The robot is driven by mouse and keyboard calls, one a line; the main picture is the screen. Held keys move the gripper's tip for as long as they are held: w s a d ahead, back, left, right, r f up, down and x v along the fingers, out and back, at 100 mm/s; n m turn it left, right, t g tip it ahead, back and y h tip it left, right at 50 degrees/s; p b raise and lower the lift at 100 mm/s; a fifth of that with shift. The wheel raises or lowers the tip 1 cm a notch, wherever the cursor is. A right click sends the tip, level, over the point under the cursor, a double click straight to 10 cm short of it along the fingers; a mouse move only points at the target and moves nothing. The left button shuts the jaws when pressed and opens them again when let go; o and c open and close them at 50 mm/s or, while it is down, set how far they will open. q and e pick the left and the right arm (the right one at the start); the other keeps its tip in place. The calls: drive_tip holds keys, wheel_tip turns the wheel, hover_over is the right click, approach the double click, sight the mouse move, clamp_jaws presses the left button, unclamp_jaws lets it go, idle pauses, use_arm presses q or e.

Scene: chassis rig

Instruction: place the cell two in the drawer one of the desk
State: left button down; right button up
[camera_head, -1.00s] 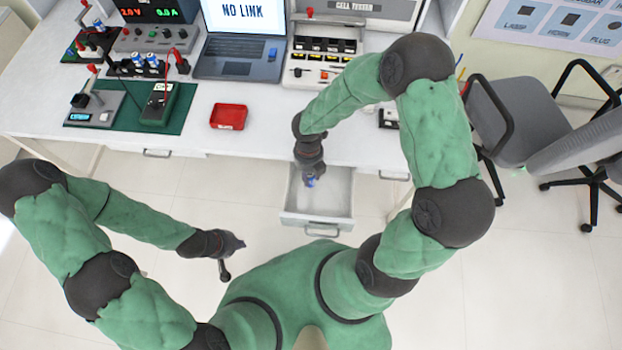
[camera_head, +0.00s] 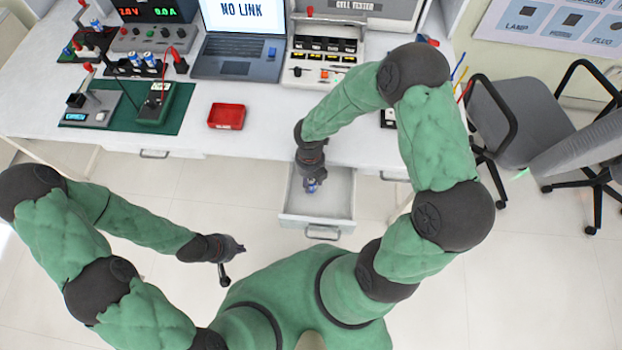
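The open drawer (camera_head: 330,222) is pulled out from the front of the white desk (camera_head: 250,150), near the middle. My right gripper (camera_head: 312,183) points down over the drawer's left part. A small blue-and-silver cell (camera_head: 312,186) is at its fingertips, and the gripper appears shut on it. I cannot tell whether the cell touches the drawer floor. My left gripper (camera_head: 226,262) is to the left of the drawer, away from the desk, with nothing visible in it; its fingers are too small to read clearly.
A red tray (camera_head: 226,116) lies on the desk, left of the drawer. A laptop (camera_head: 236,66), a cell tester (camera_head: 322,63) and a green mat (camera_head: 178,115) with devices stand behind. Several blue cells sit in holders at the back left. Chairs (camera_head: 520,130) stand to the right.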

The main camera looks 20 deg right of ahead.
drive_tip(key=r+p, duration=0.1)
drive_tip(key=r, duration=0.2)
drive_tip(key=r+p, duration=0.2)
drive_tip(key=r, duration=0.2)
drive_tip(key=w+r+p, duration=0.1)
drive_tip(key=r+p, duration=0.1)
drive_tip(key=r, duration=0.1)
drive_tip(key=shift+d+r, duration=0.1)
drive_tip(key=shift+r, duration=0.3)
drive_tip(key=shift+w+r+p, duration=0.1)
drive_tip(key=shift+r+p, duration=0.35)
drive_tip(key=shift+r, duration=0.3)
drive_tip(key=shift+f, duration=0.1)
